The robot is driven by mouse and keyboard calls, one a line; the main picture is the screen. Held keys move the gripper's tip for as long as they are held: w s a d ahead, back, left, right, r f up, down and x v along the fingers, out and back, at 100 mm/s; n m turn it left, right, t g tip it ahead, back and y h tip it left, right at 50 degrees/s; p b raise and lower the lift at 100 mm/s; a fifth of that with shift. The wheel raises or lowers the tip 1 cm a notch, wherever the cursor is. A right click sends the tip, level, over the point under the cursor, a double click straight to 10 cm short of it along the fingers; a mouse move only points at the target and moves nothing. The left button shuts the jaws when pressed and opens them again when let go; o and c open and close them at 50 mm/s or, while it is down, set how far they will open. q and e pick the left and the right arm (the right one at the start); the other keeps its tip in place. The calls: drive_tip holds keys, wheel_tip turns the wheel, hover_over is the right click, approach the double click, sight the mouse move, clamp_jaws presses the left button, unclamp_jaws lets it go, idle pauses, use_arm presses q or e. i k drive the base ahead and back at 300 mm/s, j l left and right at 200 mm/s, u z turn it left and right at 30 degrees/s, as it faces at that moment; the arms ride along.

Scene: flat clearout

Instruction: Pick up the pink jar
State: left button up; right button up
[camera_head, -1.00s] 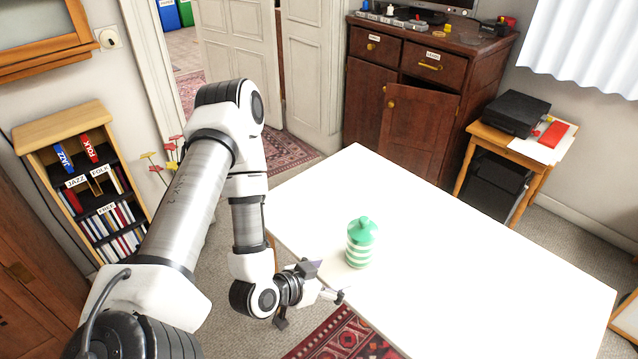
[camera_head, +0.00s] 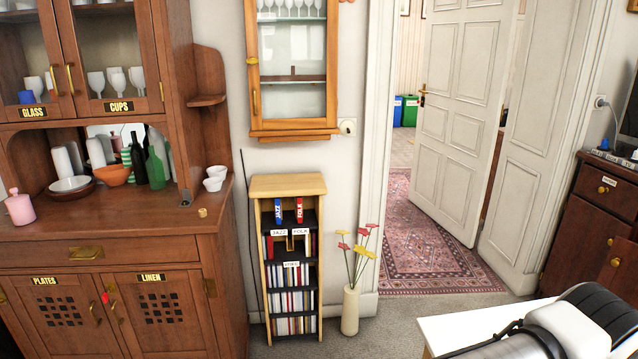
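A pink jar (camera_head: 20,208) with a small knob on its lid stands upright on the counter of the wooden cupboard, at the far left edge of the view. Nothing covers it in front. Neither of my grippers shows now. Only a white and black link of my arm is in the bottom right corner, far from the jar.
The cupboard counter (camera_head: 130,222) also holds white plates, an orange bowl (camera_head: 114,175), dark and green bottles (camera_head: 156,165) and white cups (camera_head: 215,178). A bookshelf (camera_head: 290,186) and a flower vase (camera_head: 350,310) stand to its right. A white table corner (camera_head: 450,328) is at bottom right.

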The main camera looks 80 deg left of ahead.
sight(22, 213)
drive_tip(key=u, duration=4.1)
drive_tip(key=i+l+z, duration=0.15)
drive_tip(key=i, duration=0.4)
drive_tip(key=i+l+z, duration=0.15)
drive_tip(key=i, duration=0.35)
drive_tip(key=l, duration=0.1)
